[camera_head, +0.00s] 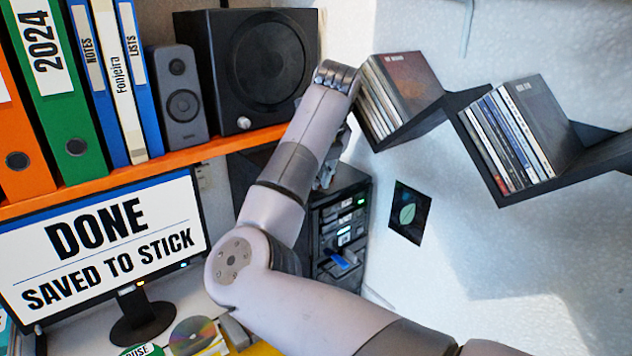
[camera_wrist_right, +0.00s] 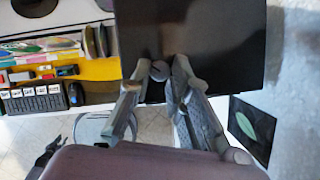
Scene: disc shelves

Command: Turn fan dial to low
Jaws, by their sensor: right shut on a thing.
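The black computer tower (camera_head: 345,215) with lit green panels stands behind my right arm in the head view. Its dark casing (camera_wrist_right: 200,35) fills the upper middle of the right wrist view. My right gripper (camera_wrist_right: 160,73) reaches to the edge of this casing, its fingers close together around a small dark round knob (camera_wrist_right: 158,71), which appears to be the fan dial. No dial markings can be read. In the head view my right gripper (camera_head: 328,172) is mostly hidden by my own forearm, beside the tower's top front.
An orange shelf (camera_head: 225,143) with binders and speakers runs above the monitor (camera_head: 105,245). Wall shelves with discs (camera_head: 510,135) hang at the right. A disc (camera_head: 190,335) lies on the desk. A leaf picture (camera_head: 409,212) is on the wall beside the tower.

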